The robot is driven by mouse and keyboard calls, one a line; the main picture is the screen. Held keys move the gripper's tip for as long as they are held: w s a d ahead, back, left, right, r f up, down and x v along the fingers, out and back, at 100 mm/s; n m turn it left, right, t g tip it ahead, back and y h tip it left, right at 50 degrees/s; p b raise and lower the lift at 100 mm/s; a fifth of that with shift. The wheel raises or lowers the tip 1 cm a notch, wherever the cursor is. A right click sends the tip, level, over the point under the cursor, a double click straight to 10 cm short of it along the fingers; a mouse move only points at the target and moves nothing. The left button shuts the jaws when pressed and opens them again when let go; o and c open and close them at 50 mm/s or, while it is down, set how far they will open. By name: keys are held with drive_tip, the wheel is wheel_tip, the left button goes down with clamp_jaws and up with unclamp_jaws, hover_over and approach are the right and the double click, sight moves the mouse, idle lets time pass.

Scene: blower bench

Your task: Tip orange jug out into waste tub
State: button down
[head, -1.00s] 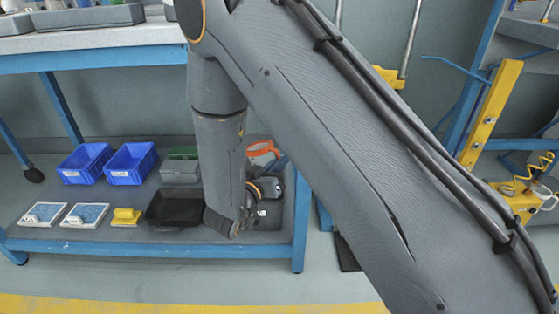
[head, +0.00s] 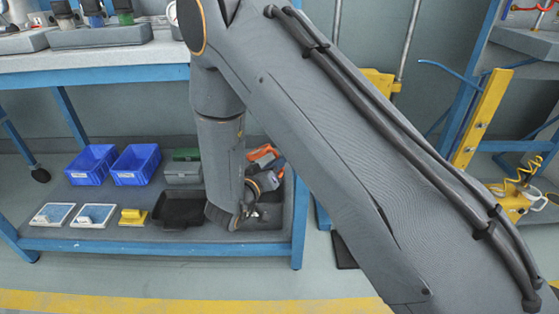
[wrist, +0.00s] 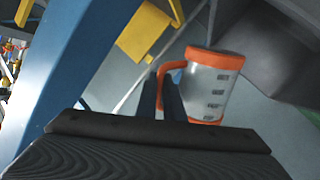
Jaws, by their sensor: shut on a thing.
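The orange jug (wrist: 212,85) has a clear body with dark marks and an orange rim, base and handle. In the wrist view my gripper (wrist: 168,85) is shut on its handle. In the head view the jug (head: 262,153) is partly hidden behind my arm and looks tilted above the lower shelf's right end. My gripper's fingers are hard to make out there. A dark tub (head: 267,221) stands below on the shelf, mostly hidden by my wrist. It may be the waste tub, but no label shows. I cannot see the jug's contents.
The lower shelf (head: 130,243) holds two blue bins (head: 136,166), a grey box (head: 183,173), a black tray (head: 180,209), a yellow block (head: 133,217) and two white-rimmed trays (head: 92,215). A blue bench leg (head: 299,225) stands close to the right of my wrist.

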drive_tip(key=shift+w+a+r+n+p, duration=0.1)
drive_tip(key=shift+r+n+p, duration=0.5)
drive_tip(key=shift+p, duration=0.6)
drive_tip(key=shift+w+a+r+n+p, duration=0.1)
drive_tip(key=shift+r+n+p, duration=0.45)
drive_tip(key=shift+p, duration=0.65)
drive_tip(key=shift+w+a+r+n+g+h+p, duration=0.1)
drive_tip(key=shift+w+a+r+n+g+p, duration=0.25)
drive_tip(key=shift+n+p, duration=0.4)
drive_tip(key=shift+w+a+r+n+g+h+p, duration=0.1)
drive_tip(key=shift+w+a+r+n+p, duration=0.3)
drive_tip(key=shift+p, duration=0.6)
drive_tip(key=shift+w+a+r+n+g+h+p, duration=0.1)
drive_tip(key=shift+a+r+n+g+p, duration=0.15)
drive_tip(key=shift+r+n+p, duration=0.4)
drive_tip(key=shift+w+a+r+n+g+h+p, duration=0.25)
drive_tip(key=shift+w+a+n+p, duration=0.3)
drive_tip(key=shift+n, duration=0.45)
drive_tip(key=shift+w+a+r+n+g+h+p, duration=0.2)
drive_tip(key=shift+w+a+n+p, duration=0.1)
drive_tip(key=shift+w+a+n, duration=0.5)
drive_tip(key=shift+s, duration=0.15)
